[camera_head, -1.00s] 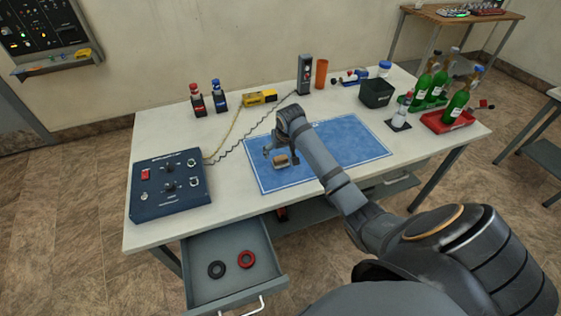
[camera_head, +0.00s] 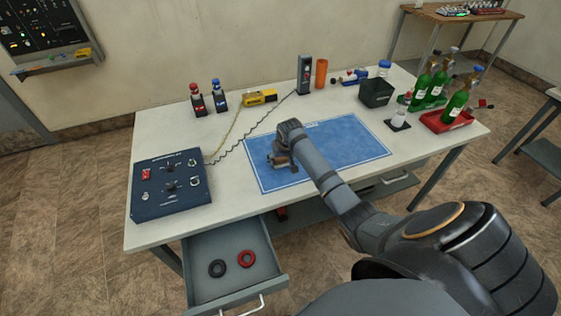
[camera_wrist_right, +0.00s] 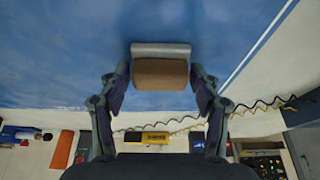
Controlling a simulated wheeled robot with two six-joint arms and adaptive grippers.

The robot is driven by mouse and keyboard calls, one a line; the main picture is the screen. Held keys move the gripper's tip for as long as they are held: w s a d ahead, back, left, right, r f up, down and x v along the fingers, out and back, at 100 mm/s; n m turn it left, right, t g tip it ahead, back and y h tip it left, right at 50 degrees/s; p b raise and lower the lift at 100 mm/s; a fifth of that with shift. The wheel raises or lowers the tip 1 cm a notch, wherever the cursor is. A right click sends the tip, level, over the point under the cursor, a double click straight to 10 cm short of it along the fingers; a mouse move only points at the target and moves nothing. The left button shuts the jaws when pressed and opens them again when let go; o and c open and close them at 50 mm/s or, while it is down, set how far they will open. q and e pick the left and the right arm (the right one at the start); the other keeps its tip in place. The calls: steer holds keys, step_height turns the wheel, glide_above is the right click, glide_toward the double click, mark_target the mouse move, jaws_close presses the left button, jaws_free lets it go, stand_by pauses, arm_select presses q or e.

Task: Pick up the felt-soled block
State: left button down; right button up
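The felt-soled block shows in the right wrist view (camera_wrist_right: 161,73) as a brown body with a grey strip along its upper edge, over the blue mat (camera_head: 345,145). My right gripper is low over the left part of the mat in the head view (camera_head: 283,160). In the right wrist view the gripper (camera_wrist_right: 160,82) is open, with one finger on each side of the block. Narrow gaps seem to separate the fingers from it. In the head view my gripper and wrist hide most of the block. My left gripper is not in view.
A blue control box (camera_head: 170,187) stands left of the mat. A yellow device (camera_head: 260,97) with a coiled cord lies behind it. A black bin (camera_head: 376,93) and green bottles (camera_head: 456,104) stand at the right. An open drawer (camera_head: 235,290) with two rings juts out in front.

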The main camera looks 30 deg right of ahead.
steer(key=c, duration=0.7)
steer(key=shift+o, duration=0.2)
steer(key=shift+r, duration=0.3)
step_height(320, 180, up, 3)
steer(key=shift+s+f+b, duration=0.1)
steer(key=shift+b, duration=0.3)
steer(key=s+a+r, duration=0.2)
steer(key=s+r, duration=0.7)
steer(key=s, duration=0.4)
steer(key=shift+s+r, duration=0.3)
